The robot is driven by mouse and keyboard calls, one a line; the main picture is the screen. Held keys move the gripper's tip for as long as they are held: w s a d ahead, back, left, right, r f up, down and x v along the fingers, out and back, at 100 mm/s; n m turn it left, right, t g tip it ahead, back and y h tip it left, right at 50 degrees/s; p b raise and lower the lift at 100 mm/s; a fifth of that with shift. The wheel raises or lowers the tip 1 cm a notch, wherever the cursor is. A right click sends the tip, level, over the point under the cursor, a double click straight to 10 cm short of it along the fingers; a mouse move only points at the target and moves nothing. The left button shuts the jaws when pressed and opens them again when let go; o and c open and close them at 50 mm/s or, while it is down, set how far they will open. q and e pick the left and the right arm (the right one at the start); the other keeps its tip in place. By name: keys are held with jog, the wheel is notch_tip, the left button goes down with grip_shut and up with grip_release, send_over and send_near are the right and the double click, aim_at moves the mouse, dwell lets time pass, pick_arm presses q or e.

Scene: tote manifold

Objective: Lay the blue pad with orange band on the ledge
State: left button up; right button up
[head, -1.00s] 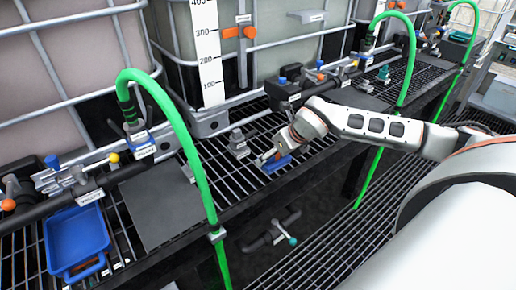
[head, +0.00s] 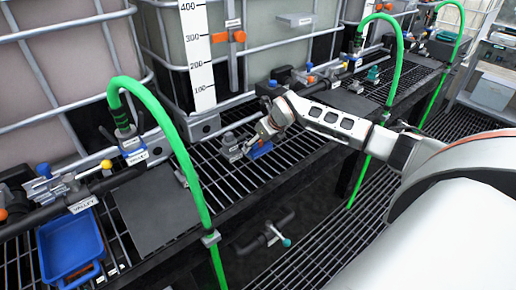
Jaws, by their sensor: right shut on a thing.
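My right gripper (head: 254,145) reaches in from the right over the black grating and is shut on the blue pad (head: 262,150). The pad is small in the head view and partly hidden by the fingers; its orange band cannot be made out clearly. It appears tilted and close above the grating, with any gap hard to judge. A small grey ledge (head: 294,20) sticks out from the front of the pale tank, above and right of the gripper, with nothing visible on it. My left gripper is not in view.
A grey fitting (head: 230,146) stands on the grating just left of the gripper. A green hose (head: 180,150) arches at the left, near a blue tray (head: 72,245). Black piping runs behind the grating.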

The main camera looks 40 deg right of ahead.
aim_at(260, 146)
notch_tip(260, 146, down, 3)
jog(key=shift+r, duration=0.2)
jog(key=shift+w+d+f, duration=0.1)
jog(key=shift+w+f, duration=0.1)
jog(key=o, duration=1.1)
jog(key=shift+f, duration=0.1)
jog(key=shift+c, duration=0.2)
